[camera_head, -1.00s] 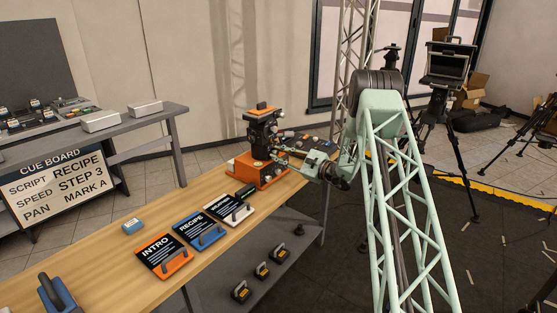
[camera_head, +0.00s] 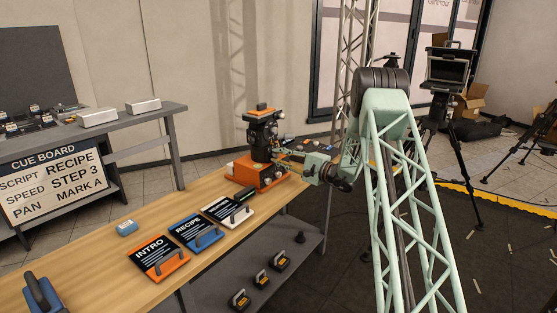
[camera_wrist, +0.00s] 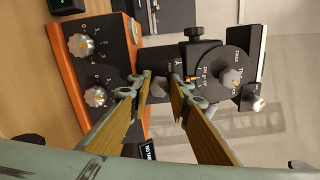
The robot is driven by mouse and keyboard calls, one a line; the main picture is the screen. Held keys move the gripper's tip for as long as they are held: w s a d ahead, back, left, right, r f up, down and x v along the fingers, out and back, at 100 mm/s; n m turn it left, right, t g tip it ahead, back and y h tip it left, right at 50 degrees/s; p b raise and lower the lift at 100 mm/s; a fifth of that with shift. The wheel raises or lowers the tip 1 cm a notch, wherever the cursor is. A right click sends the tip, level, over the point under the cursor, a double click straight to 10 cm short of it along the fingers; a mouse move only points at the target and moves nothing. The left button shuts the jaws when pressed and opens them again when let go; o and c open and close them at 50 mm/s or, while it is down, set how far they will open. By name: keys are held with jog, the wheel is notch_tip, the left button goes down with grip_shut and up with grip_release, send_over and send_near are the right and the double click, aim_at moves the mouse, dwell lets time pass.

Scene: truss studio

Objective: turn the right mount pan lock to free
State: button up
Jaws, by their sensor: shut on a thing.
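The camera mount (camera_head: 262,131) stands upright on an orange base (camera_head: 246,170) at the far end of the wooden table. In the wrist view the mount shows sideways, with a black round dial (camera_wrist: 222,72) on it. My gripper (camera_head: 278,156) reaches the mount from the right, low on its post. In the wrist view my gripper (camera_wrist: 163,80) has its two fingers closed around a small grey knob (camera_wrist: 159,88) at the mount's lower part, apparently the pan lock. The fingertips partly hide the knob, and I cannot read its setting.
Two white knobs (camera_wrist: 81,46) (camera_wrist: 96,97) sit on the base's black panel, close to my left finger. Cue cards labelled INTRO (camera_head: 159,256) and RECIPE (camera_head: 195,233) lie nearer on the table. A truss (camera_head: 350,80) rises behind. The table's middle is mostly clear.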

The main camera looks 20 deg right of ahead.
jog(key=shift+n, duration=1.3)
jog(key=o, duration=0.8)
jog(key=shift+o, duration=0.2)
jog(key=shift+f, duration=0.1)
jog(key=v, duration=0.8)
